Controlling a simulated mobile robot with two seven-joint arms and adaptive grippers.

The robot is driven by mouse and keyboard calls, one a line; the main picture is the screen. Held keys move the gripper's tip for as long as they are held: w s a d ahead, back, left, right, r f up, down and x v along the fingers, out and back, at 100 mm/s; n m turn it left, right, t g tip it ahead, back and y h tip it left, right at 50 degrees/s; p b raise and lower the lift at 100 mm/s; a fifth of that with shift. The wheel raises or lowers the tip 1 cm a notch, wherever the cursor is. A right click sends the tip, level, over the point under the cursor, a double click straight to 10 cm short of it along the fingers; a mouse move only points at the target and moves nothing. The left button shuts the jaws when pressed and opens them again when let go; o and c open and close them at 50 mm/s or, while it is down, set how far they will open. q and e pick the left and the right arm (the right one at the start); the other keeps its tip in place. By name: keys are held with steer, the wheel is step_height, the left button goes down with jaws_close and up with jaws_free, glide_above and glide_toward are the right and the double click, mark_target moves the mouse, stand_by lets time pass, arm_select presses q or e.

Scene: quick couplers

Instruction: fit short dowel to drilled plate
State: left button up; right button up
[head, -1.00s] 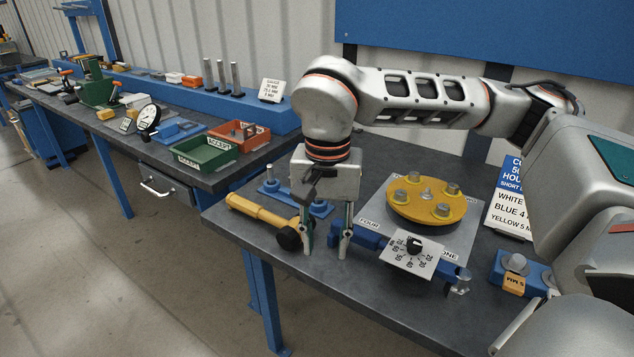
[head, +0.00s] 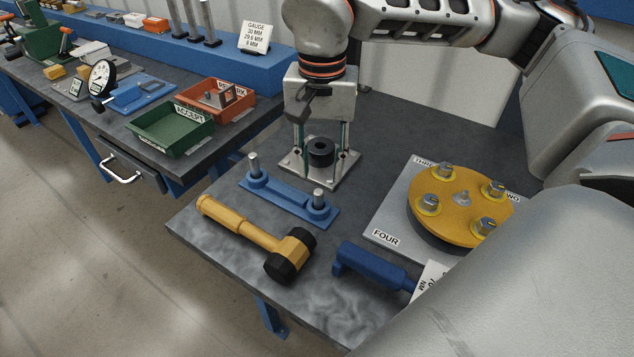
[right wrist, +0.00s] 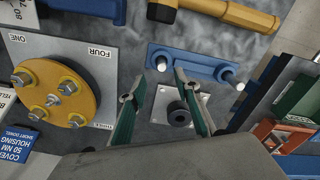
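A square metal plate (head: 338,176) with an upright black collar (head: 321,152) lies on the bench; I cannot tell whether it is the drilled plate. Two grey pins (head: 254,165) (head: 318,198) stand in a blue fixture (head: 286,200) in front of it; I cannot tell whether either is the short dowel. My right gripper (head: 321,148) is open and empty, pointing down over the metal plate with one finger on each side of the collar. In the right wrist view the collar (right wrist: 176,106) shows between the spread fingers (right wrist: 158,82). My left gripper is out of view.
A yellow mallet (head: 250,232) lies in front of the fixture. A yellow disc with bolts (head: 461,225) sits on a grey board (head: 385,218), beside a blue tool (head: 370,270). Green (head: 170,142) and red (head: 225,112) trays stand on the left bench. My arm hides the right side.

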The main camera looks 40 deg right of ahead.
mark_target(318, 191)
steer(key=shift+w+f, duration=0.1)
steer(key=shift+f, duration=0.55)
step_height(318, 191, down, 2)
steer(key=shift+a, duration=0.1)
step_height(318, 191, down, 4)
steer(key=shift+a+f+b, duration=0.1)
steer(key=shift+f+b, duration=0.1)
steer(key=shift+b, duration=0.4)
steer(key=shift+c, duration=0.3)
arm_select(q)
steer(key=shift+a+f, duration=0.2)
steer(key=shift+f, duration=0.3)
arm_select(e)
jaws_close()
